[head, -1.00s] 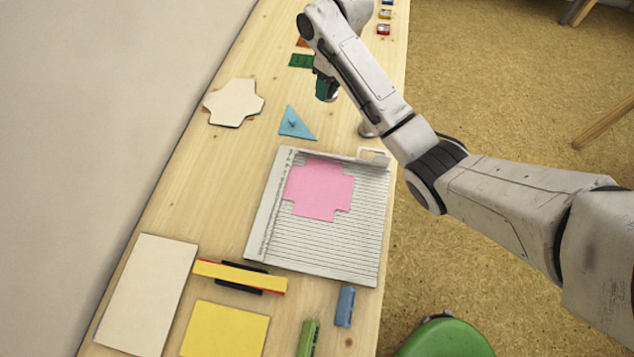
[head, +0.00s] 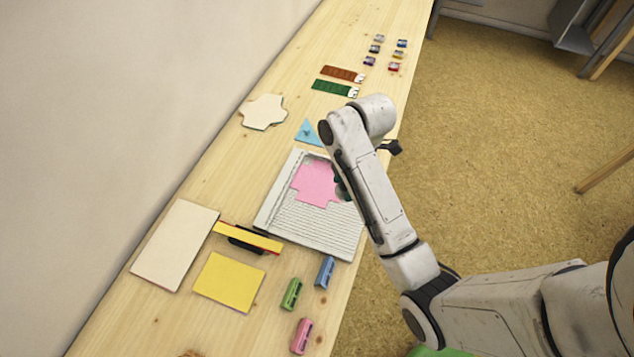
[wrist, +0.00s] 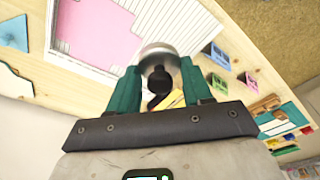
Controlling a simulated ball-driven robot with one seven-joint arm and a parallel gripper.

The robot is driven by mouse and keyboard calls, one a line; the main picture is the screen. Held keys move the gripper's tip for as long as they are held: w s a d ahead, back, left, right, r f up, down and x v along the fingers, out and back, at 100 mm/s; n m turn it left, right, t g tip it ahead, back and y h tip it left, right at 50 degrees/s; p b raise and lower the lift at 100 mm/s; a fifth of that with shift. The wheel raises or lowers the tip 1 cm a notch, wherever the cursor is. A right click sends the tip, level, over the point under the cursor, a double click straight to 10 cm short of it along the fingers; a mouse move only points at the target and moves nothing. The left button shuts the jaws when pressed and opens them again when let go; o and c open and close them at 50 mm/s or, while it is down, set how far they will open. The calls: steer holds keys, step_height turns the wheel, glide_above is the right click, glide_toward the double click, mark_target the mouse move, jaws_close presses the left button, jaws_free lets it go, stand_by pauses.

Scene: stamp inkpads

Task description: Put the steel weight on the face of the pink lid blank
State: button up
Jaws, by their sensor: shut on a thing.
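The pink lid blank (head: 316,184) is a cross-shaped sheet lying flat on the grey ruled board (head: 290,222). It also shows in the wrist view (wrist: 92,28) at the upper left. My gripper (wrist: 160,78) has teal fingers shut on the steel weight (wrist: 158,52), a shiny round body with a dark knob. In the wrist view the weight is just beside the blank's near right corner. In the head view my arm hides most of the gripper and weight at the blank's right side. I cannot tell how high the weight is.
Blue (head: 325,272), green (head: 291,294) and pink (head: 302,336) small blocks stand at the front. A yellow sheet (head: 230,283), a cream sheet (head: 174,245) and a blue triangle (head: 307,131) lie around the board. Several small colored blocks stand at the far end.

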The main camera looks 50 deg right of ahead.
steer(key=w+d+f+b, duration=0.3)
steer(key=w+f+b, duration=0.25)
steer(key=w, duration=0.25)
glide_above(318, 183)
steer(key=f, duration=0.3)
steer(key=shift+s+d+f+b, duration=0.1)
steer(key=shift+d+f+b, duration=0.2)
steer(key=shift+f+b, duration=0.1)
steer(key=shift+f, duration=1.6)
steer(key=shift+f, duration=0.2)
steer(key=o, duration=1.2)
steer(key=shift+o, duration=0.2)
steer(key=shift+r, duration=0.1)
